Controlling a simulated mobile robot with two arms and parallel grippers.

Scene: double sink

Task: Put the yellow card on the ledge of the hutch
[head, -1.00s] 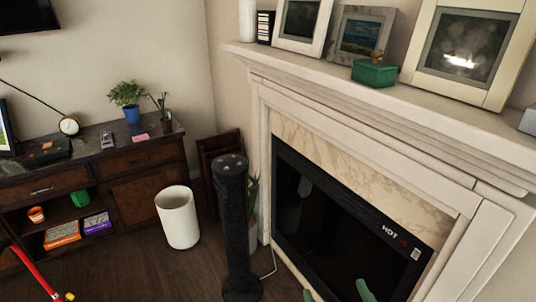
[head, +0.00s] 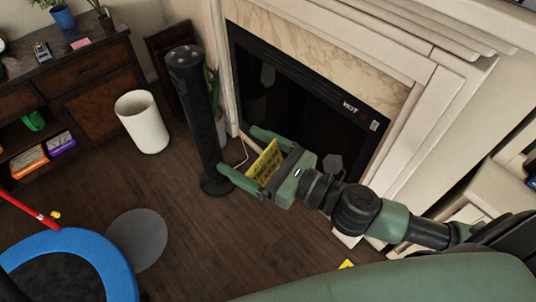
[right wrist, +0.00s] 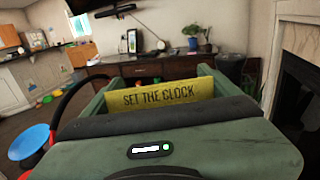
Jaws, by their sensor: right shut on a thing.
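My right gripper (head: 243,152) is shut on the yellow card (head: 264,163) and holds it above the floor in front of the fireplace. The card also shows in the right wrist view (right wrist: 165,97), upright between the fingers, with the words "SET THE CLOCK" facing me. A dark wood cabinet (head: 95,80), likely the hutch, stands at the upper left, apart from the gripper; it also shows beyond the card in the right wrist view (right wrist: 118,70). Its top is partly cut off in the head view. My left gripper is not in view.
A black tower (head: 195,115) and a white bin (head: 142,122) stand between the gripper and the cabinet. The fireplace (head: 300,100) is close to the right. A blue-rimmed round thing (head: 95,245) lies at lower left. A plant (right wrist: 192,38) and a clock stand on the cabinet.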

